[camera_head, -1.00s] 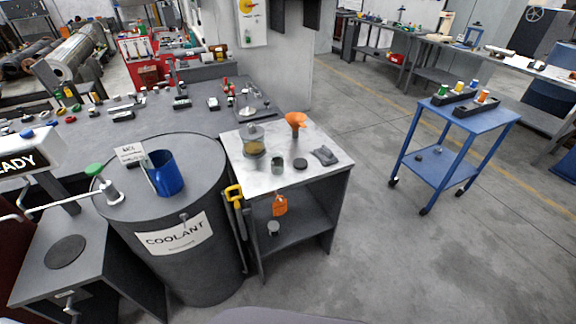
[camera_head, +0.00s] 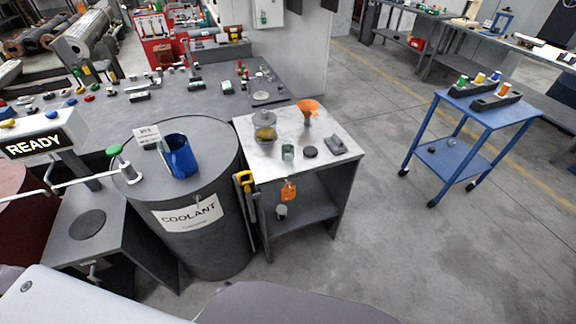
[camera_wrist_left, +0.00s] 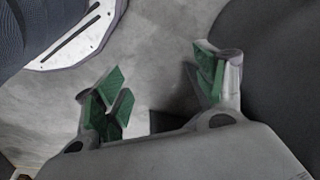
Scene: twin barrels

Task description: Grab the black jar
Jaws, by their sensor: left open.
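No clearly black jar stands out in the head view. A small dark grey-green jar (camera_head: 288,152) stands upright on the light-topped side table (camera_head: 262,165), beside a flat black disc (camera_head: 310,152). A clear jar with yellowish contents (camera_head: 265,133) stands behind it to the left. Another small greyish jar (camera_head: 281,212) is on the lower shelf. My left gripper (camera_wrist_left: 158,82) shows in the left wrist view, its green-padded fingers wide apart and empty, with grey floor behind. It is outside the head view, so its distance from the jars cannot be told. My right gripper is not in view.
A grey coolant barrel (camera_head: 190,246) stands left of the side table, with a blue jug (camera_head: 181,157) on top. An orange funnel (camera_head: 308,110) and a grey item (camera_head: 337,146) share the table. A blue cart (camera_head: 492,117) stands right; floor between is clear.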

